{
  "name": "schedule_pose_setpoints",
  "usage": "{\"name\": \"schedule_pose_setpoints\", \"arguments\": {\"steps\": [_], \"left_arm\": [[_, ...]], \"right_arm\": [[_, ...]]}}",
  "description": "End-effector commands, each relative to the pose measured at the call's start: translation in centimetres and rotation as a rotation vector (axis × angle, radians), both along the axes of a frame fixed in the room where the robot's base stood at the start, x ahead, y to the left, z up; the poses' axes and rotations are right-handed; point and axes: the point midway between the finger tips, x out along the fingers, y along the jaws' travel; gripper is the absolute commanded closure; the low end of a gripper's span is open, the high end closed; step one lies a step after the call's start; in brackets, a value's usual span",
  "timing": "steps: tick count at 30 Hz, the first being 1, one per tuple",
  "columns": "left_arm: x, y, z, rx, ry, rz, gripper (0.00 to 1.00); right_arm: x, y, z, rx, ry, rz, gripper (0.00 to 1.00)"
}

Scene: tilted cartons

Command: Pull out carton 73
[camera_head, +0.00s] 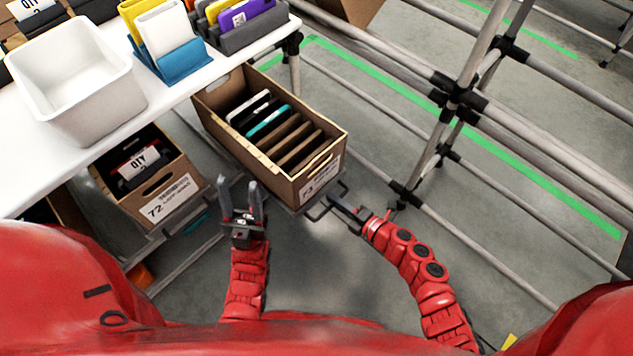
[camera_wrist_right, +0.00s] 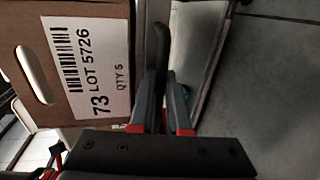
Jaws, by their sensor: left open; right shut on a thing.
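Carton 73 (camera_head: 325,163) is an open brown box holding several dark and brown flat items, one with a teal edge. It sits tilted on a sliding rack below the white table and sticks out past carton 72 (camera_head: 158,200). Its label (camera_wrist_right: 90,62) fills the left of the right wrist view. My right gripper (camera_head: 338,204) is shut on the dark pull handle (camera_head: 322,208) in front of the carton. The handle (camera_wrist_right: 159,45) rises between the fingers in the right wrist view. My left gripper (camera_head: 240,190) is open and empty, between the two cartons' fronts.
The white table (camera_head: 50,165) carries a white bin (camera_head: 75,80), a blue holder (camera_head: 170,62) and a grey holder (camera_head: 250,35). Metal rack rails (camera_head: 520,130) stand to the right. Grey floor shows in front of carton 73.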

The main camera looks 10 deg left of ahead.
Motion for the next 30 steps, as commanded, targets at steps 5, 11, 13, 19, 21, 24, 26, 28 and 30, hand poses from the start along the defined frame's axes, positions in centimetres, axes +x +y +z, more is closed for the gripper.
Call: {"name": "schedule_pose_setpoints", "arguments": {"steps": [5,11,13,19,21,24,26,28,30], "left_arm": [[0.0,0.0,-0.3,0.0,0.0,0.0,0.5],[0.0,0.0,-0.5,0.0,0.0,0.0,0.5],[0.0,0.0,-0.5,0.001,0.0,0.0,0.5],[0.0,0.0,-0.5,0.002,-0.001,0.001,0.5],[0.0,0.0,-0.5,0.002,-0.001,0.001,0.5],[0.0,0.0,-0.5,0.002,-0.001,0.001,0.5],[0.0,0.0,-0.5,0.002,-0.001,0.001,0.5],[0.0,0.0,-0.5,0.002,-0.001,0.001,0.5],[0.0,0.0,-0.5,0.002,-0.001,0.001,0.5]], "right_arm": [[-2.5,-3.1,-0.3,-0.003,0.002,-0.001,1.0],[-4.1,-5.3,-0.1,-0.002,0.0,-0.001,1.0],[-4.5,-5.8,-0.2,-0.003,0.002,-0.002,1.0],[-5.0,-6.5,-0.2,-0.002,0.002,-0.003,1.0],[-5.0,-6.5,-0.1,-0.003,0.001,-0.003,1.0],[-5.0,-6.6,-0.1,-0.003,0.001,-0.003,1.0],[-5.0,-6.5,-0.1,-0.003,0.001,-0.003,1.0],[-4.9,-6.5,-0.1,-0.003,0.001,-0.003,1.0],[-4.9,-6.5,-0.1,-0.003,0.001,-0.003,0.82]]}}
